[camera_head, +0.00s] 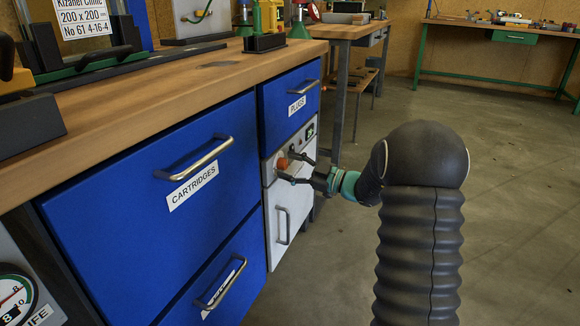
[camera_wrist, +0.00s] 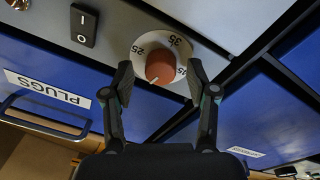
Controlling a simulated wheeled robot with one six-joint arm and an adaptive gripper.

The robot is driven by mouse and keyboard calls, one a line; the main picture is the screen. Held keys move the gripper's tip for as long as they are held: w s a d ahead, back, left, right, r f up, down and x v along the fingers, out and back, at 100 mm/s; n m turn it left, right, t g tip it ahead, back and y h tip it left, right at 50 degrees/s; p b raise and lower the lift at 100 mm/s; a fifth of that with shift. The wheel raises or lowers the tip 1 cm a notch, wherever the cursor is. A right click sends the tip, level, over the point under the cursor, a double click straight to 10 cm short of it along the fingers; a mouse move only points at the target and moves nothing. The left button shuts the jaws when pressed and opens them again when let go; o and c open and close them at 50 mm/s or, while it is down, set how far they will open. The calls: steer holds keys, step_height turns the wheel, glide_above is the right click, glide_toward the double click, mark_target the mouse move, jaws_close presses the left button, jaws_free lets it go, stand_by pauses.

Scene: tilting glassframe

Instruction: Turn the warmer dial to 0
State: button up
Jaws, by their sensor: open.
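The warmer dial (camera_wrist: 160,66) is an orange-red knob on a round white plate with 25, 35 and 45 readable. Its white pointer line faces the lower left in the wrist view, away from those numbers. The orange dial also shows in the head view (camera_head: 282,164), on the white warmer panel (camera_head: 268,177) under the PLUGS drawer. My gripper (camera_wrist: 160,78) is open, with one finger on each side of the dial. I cannot tell whether the fingers touch it. The 0 mark is not visible.
A black I/O switch (camera_wrist: 84,26) sits beside the dial. The warmer's white door has a metal handle (camera_head: 282,226) below. Blue drawers (camera_head: 215,150) under the wooden worktop (camera_head: 180,73) stand to the left. The floor on the right is clear.

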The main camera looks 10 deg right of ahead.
steer(key=r+v, duration=0.1)
steer(key=v, duration=1)
steer(key=shift+s+d+f, duration=0.25)
steer(key=shift+d+f, duration=0.1)
steer(key=shift+f, duration=0.2)
